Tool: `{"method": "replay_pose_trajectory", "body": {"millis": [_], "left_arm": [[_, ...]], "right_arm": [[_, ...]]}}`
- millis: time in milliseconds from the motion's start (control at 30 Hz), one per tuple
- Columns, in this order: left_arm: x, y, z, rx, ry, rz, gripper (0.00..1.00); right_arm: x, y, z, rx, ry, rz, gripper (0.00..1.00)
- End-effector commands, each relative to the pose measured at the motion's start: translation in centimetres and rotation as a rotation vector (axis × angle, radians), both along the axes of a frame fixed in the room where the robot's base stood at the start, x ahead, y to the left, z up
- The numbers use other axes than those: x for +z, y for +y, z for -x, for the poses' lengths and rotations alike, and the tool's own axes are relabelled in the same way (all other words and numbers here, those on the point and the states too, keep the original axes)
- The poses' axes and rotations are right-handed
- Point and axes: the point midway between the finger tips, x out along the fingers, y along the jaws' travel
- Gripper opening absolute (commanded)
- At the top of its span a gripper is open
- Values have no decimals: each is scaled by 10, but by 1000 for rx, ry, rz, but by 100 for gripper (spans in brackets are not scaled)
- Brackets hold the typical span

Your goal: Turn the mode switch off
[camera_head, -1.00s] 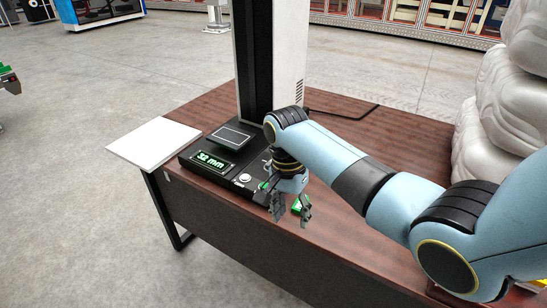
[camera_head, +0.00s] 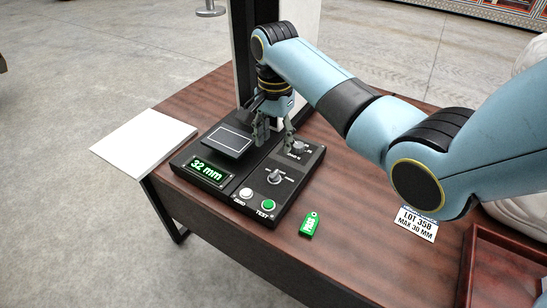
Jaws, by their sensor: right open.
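The black control unit (camera_head: 228,189) on the desk has two grey rotary knobs on its right part. The near knob (camera_head: 274,177) has small position labels around it. The far knob (camera_head: 298,147) is partly covered by a finger. The labels are too small to tell which knob is the mode switch. My right gripper (camera_head: 275,140) is open and empty, pointing down over the back of the panel. Its right finger is close beside the far knob; contact cannot be told. My left gripper is not recognisable in view; only a dark sliver shows at the left edge.
A lit display (camera_head: 208,170) reads 32 mm. A white button (camera_head: 246,193) and green TEST button (camera_head: 268,205) sit at the unit's front. A green tag (camera_head: 310,224), white plate (camera_head: 142,142), lot card (camera_head: 416,224) and reddish tray (camera_head: 480,262) are around it. A column stands behind.

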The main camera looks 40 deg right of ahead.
Motion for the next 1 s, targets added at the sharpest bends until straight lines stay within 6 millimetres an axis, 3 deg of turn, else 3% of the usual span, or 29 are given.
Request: {"method": "replay_pose_trajectory", "body": {"millis": [333, 533, 733, 967, 1000], "left_arm": [[-9, 13, 37, -3, 53, -15, 0], [-14, 12, 29, -3, 42, -14, 0], [-15, 6, 9, -2, 12, -8, 0], [-15, 4, 12, -1, 16, -5, 0], [-15, 4, 13, -1, 18, -5, 0]], "right_arm": [[-63, 1, 2, 0, 5, -1, 49], [-94, 1, 1, 1, 3, -1, 49], [-105, 1, 1, 1, 1, -1, 49], [-105, 1, 1, 1, 1, -1, 49], [-105, 1, 1, 1, 1, -1, 44]]}}
